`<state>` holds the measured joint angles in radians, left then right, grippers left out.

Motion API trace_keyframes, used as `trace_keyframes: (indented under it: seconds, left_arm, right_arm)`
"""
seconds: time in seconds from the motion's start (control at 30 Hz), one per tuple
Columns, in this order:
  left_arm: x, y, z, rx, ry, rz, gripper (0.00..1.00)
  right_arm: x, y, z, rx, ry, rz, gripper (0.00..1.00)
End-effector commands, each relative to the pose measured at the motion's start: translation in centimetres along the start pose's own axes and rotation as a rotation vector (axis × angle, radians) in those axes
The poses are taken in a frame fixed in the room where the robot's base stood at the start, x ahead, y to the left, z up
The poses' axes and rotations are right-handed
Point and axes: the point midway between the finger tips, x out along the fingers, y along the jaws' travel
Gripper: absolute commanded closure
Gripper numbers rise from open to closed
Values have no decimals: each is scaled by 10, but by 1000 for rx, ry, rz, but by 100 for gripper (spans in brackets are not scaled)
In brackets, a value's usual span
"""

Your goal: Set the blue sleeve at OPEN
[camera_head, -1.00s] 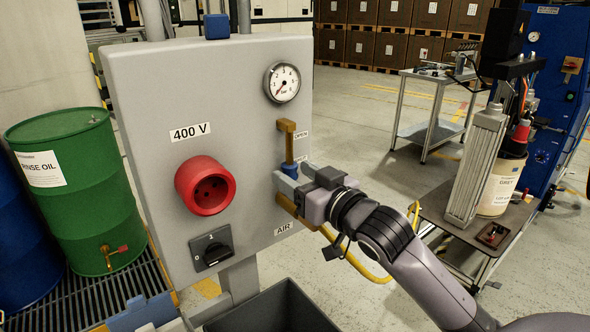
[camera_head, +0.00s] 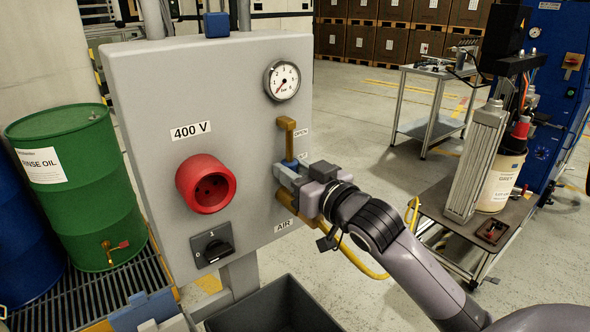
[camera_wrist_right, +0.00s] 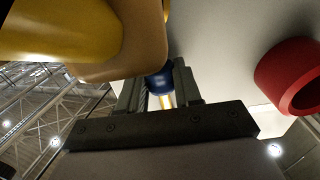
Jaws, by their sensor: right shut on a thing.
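The blue sleeve (camera_head: 290,163) sits around the upright brass pipe (camera_head: 289,140) on the right side of the grey panel, below the OPEN label (camera_head: 301,132). My right gripper (camera_head: 287,173) is shut on the sleeve, reaching in from the right, and hides most of it. The sleeve also shows in the right wrist view (camera_wrist_right: 159,82), between the dark fingers. A second label beside the pipe is mostly hidden by the gripper. My left gripper is not in view.
The grey panel (camera_head: 140,150) carries a pressure gauge (camera_head: 282,80), a red socket (camera_head: 205,184) and a black rotary switch (camera_head: 212,244). A yellow hose (camera_head: 365,266) runs beneath my right arm. A dark bin (camera_head: 275,308) stands below. Green drum (camera_head: 85,195) at left.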

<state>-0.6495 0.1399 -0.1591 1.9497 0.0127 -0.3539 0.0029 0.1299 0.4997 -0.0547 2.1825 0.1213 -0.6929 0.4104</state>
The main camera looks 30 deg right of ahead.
Motion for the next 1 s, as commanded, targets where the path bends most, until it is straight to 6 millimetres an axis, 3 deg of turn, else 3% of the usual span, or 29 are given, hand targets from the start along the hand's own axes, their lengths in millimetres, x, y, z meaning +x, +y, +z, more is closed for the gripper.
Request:
trace_keyframes:
  seconds: [1.0]
  left_arm:
    - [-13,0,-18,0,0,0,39]
  right_arm:
    - [0,0,-31,-1,7,0,86]
